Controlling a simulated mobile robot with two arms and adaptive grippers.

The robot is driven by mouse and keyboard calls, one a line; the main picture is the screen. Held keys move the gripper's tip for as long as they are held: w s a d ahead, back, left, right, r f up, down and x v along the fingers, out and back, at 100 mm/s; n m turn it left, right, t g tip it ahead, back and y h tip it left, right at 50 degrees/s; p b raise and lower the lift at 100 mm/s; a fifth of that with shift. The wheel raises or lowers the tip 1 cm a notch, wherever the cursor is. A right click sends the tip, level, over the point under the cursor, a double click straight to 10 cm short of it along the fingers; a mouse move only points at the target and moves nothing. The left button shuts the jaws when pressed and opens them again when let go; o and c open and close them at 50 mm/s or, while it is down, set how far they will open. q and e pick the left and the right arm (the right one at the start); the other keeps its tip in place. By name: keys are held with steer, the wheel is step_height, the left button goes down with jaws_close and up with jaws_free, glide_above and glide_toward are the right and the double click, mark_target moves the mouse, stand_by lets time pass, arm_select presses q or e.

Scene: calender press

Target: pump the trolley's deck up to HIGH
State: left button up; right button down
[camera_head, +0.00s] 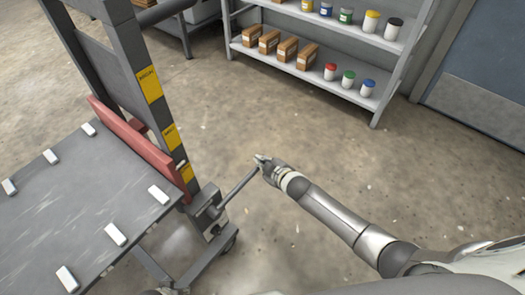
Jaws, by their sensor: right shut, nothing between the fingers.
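The trolley stands at the left. Its grey deck (85,200) sits low, with several white blocks on it and a red carriage (135,140) along its far side. The dark mast (130,65) carries three yellow labels, one above another; their text is too small to read surely. A small white pointer (181,164) sits by the lowest label (187,173). A dark pump lever (238,187) slants up and right from the pump housing (208,205) at the mast's foot. My right gripper (261,160) is shut at the lever's upper end; contact is unclear. My left gripper is out of view.
A grey shelf (300,75) with boxes and coloured-lid jars stands at the back. A blue door (490,75) is at the upper right. The concrete floor (330,150) between the trolley and shelf is clear.

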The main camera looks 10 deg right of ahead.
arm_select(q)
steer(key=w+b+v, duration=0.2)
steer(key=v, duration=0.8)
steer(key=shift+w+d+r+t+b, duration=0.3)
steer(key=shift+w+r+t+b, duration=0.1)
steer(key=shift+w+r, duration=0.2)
arm_select(e)
steer(key=shift+w+d+f, duration=0.1)
steer(key=shift+d+f, duration=0.1)
steer(key=shift+f, duration=0.9)
steer(key=shift+w+d+f, duration=0.1)
steer(key=shift+d+f, duration=0.05)
steer(key=shift+f, duration=0.95)
steer(key=shift+s+d, duration=0.1)
steer(key=shift+s, duration=0.05)
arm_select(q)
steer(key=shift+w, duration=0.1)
arm_select(e)
steer(key=a+v, duration=0.1)
steer(key=v, duration=1.1)
steer(key=shift+s, duration=0.1)
